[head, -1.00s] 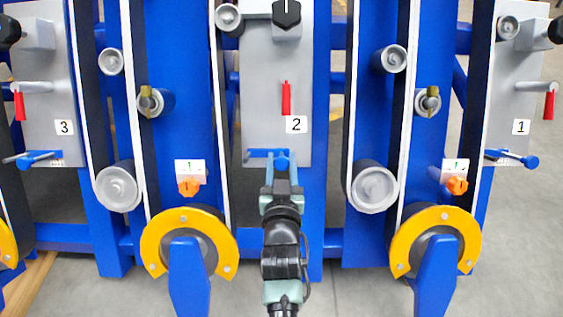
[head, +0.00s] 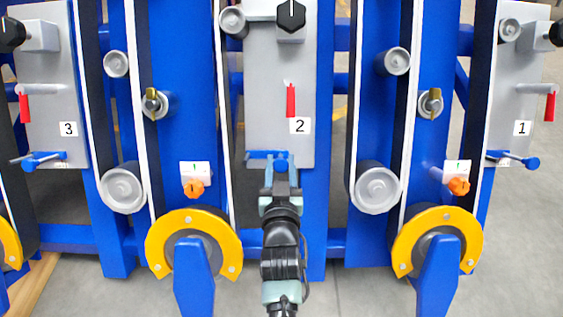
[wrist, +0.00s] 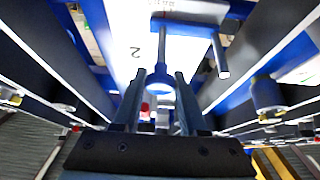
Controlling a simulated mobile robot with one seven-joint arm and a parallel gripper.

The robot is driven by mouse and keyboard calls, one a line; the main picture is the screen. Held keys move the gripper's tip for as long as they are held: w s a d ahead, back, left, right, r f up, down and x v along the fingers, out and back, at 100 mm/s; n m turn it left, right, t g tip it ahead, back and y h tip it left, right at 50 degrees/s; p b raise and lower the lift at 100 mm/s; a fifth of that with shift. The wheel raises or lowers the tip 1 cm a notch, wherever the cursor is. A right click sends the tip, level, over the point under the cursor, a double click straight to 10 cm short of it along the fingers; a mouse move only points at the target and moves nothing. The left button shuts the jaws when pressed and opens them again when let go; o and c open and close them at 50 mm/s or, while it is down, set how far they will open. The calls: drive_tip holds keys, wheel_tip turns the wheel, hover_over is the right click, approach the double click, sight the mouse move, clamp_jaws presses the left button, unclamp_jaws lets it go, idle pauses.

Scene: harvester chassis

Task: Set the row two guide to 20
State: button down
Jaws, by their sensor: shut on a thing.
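The row two guide is a blue bar (head: 258,155) at the foot of the grey panel marked 2 (head: 258,120), with a round blue knob at its right end. My gripper (head: 281,168) reaches up from below and is shut on this knob. In the wrist view, the two fingers (wrist: 160,76) stand on either side of the blue knob (wrist: 160,87).
Above the guide are a red-handled lever (head: 291,101) and a black knob (head: 291,15). Yellow-rimmed wheels (head: 160,245) and (head: 405,250) stand low on both sides of my arm. Panels 3 (head: 50,105) and 1 (head: 515,110) carry similar blue guides.

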drive_tip(key=shift+c, duration=2.3)
unclamp_jaws()
drive_tip(key=shift+s, duration=0.15)
drive_tip(key=shift+s+d+p, duration=0.1)
drive_tip(key=shift+s+p, duration=0.2)
drive_tip(key=shift+p, duration=0.1)
drive_tip(key=s+p, duration=0.3)
drive_tip(key=s, duration=0.9)
